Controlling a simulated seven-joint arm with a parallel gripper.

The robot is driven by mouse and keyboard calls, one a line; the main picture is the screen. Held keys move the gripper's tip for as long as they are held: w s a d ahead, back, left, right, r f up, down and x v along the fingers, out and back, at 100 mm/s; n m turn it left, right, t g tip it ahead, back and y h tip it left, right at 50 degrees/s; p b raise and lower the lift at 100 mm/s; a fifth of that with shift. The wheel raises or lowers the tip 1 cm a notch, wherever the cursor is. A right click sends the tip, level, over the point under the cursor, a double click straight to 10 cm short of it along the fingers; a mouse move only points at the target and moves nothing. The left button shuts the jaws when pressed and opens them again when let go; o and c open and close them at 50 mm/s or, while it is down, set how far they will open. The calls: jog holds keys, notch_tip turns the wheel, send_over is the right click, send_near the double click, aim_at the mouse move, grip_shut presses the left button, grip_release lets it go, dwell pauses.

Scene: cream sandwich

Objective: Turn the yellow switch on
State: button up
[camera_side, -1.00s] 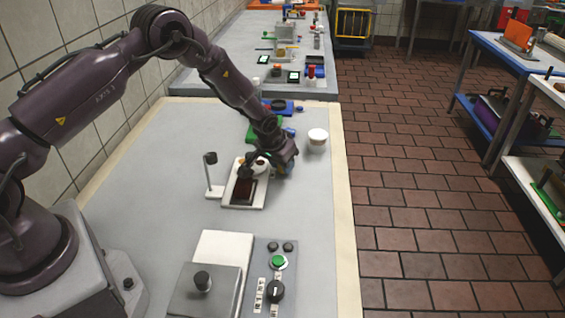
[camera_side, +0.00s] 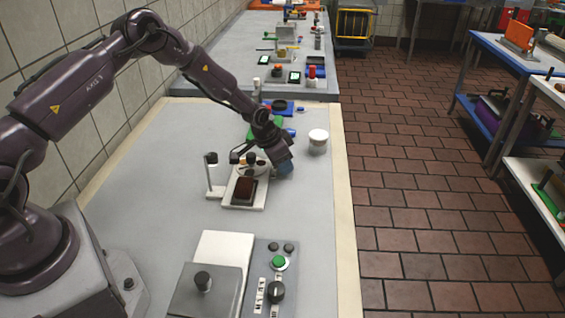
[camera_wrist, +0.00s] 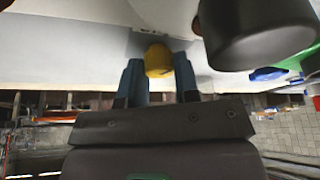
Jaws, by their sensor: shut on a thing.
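The yellow switch (camera_wrist: 157,60) is a rounded yellow knob in the wrist view, in front of a grey panel. My gripper (camera_wrist: 158,72) has its two blue fingers on either side of the knob and is shut on it. In the side view my gripper (camera_side: 285,168) is low over the table, at the right edge of a white base. The yellow knob is hidden there behind my gripper and wrist.
The white base (camera_side: 259,203) carries a brown block (camera_side: 242,191) and dark knobs, with a thin post (camera_side: 210,178) at its left. A control box (camera_side: 268,255) is nearer. A large dark cylinder (camera_wrist: 257,38) hangs close in the wrist view.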

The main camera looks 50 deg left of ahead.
jog(key=o, duration=0.6)
jog(key=shift+o, duration=0.2)
jog(key=shift+r, duration=0.1)
jog(key=v, duration=1.2)
jog(key=shift+s+r, duration=0.15)
jog(key=shift+r, duration=0.2)
